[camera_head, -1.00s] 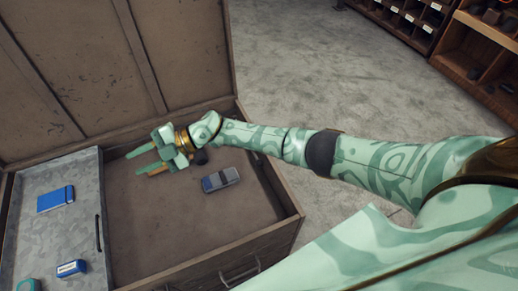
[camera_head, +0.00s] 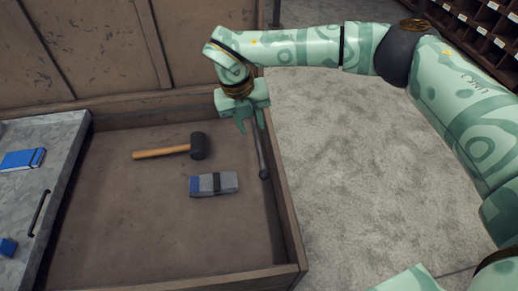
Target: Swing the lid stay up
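The lid stay (camera_head: 262,152) is a thin dark rod with a knob-like lower end. It lies low along the inside of the chest's right wall, and its upper part is hidden behind my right gripper. The chest lid (camera_head: 70,50) stands raised at the back. My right gripper (camera_head: 250,124) points down over the right wall near the back corner, beside the upper visible part of the stay. Its fingers look apart; whether they touch the stay I cannot tell. My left gripper is not in view.
A mallet (camera_head: 165,153) and a grey-blue block (camera_head: 214,184) lie on the chest floor. Shelves (camera_head: 480,25) stand at the far right. The carpet between is clear.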

